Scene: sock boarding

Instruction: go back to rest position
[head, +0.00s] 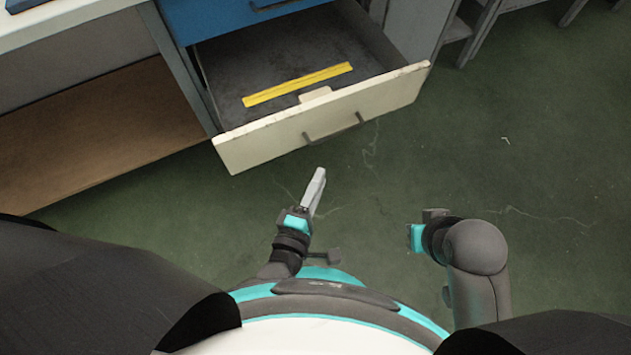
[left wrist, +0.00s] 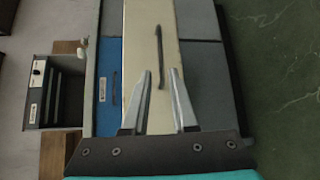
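My left gripper (head: 314,188) is in the lower middle of the head view, in front of the open drawer and apart from it. In the left wrist view its two fingers (left wrist: 158,73) stand apart with nothing between them. My right gripper (head: 430,228) is to the right, over bare floor. Its fingers are mostly hidden, so I cannot tell whether it is open or shut.
A cream-fronted drawer (head: 257,147) stands pulled out below a blue drawer (head: 225,14). A yellow strip (head: 298,84) lies inside it. The drawer's handle (left wrist: 161,52) shows in the left wrist view. Green floor (head: 545,160) is clear at the right.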

